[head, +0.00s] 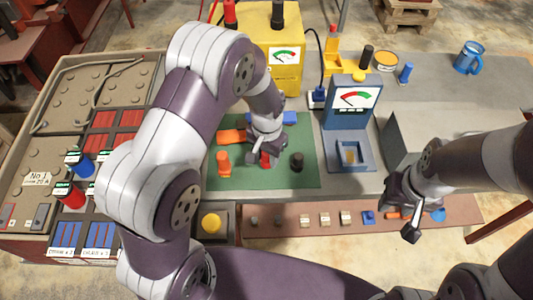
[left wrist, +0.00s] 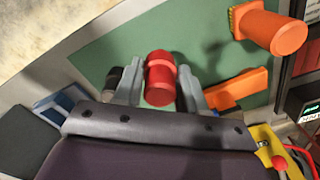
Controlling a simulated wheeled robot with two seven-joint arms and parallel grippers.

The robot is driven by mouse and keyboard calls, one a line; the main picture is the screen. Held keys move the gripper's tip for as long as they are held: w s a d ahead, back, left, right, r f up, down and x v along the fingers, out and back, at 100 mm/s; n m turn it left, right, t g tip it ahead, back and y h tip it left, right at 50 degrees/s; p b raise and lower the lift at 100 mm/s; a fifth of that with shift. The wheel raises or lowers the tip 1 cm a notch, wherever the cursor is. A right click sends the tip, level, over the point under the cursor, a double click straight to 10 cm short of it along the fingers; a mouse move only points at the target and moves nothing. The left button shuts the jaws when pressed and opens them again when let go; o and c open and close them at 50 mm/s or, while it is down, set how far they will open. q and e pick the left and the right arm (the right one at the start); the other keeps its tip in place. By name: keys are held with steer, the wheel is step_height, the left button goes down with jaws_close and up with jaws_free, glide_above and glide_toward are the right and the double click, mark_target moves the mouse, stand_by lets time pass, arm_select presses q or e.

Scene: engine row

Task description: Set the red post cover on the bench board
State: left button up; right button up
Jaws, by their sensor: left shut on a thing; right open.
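The red post cover (head: 265,160) is a small red cylinder with a collar; it also shows in the left wrist view (left wrist: 160,80). My left gripper (head: 261,154) is shut on it, with a finger on either side in the left wrist view (left wrist: 157,85). The cover is over the green bench board (head: 307,179); I cannot tell whether it touches the board. My right gripper (head: 405,214) is open and empty at the right, near the bench's front edge.
On the board are an orange cylinder (head: 223,163), a flat orange piece (head: 231,137), a blue piece (head: 289,118) and a black cylinder (head: 297,162). A blue meter (head: 352,100) stands to the right, a yellow meter box (head: 283,72) behind. Another red cap (head: 72,196) sits at left.

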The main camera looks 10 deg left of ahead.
mark_target(267, 160)
arm_select(q)
steer(key=shift+w+a+f, duration=0.15)
steer(key=shift+w+f, duration=0.3)
steer(key=shift+w, duration=0.15)
steer(key=shift+w+a+f, duration=0.15)
steer(key=shift+w+f, duration=0.3)
steer(key=shift+w, duration=0.1)
steer(key=f, duration=0.1)
steer(key=f+p, duration=0.1)
steer(key=f, duration=0.1)
steer(key=shift+s+d, duration=0.1)
steer(key=shift+s, duration=0.25)
steer(key=shift+w+f, duration=0.15)
arm_select(e)
steer(key=shift+w+r, duration=0.15)
steer(key=shift+r, duration=0.3)
arm_select(q)
steer(key=shift+f, duration=0.1)
arm_select(e)
steer(key=shift+a, duration=0.1)
arm_select(q)
steer(key=o, duration=1.1)
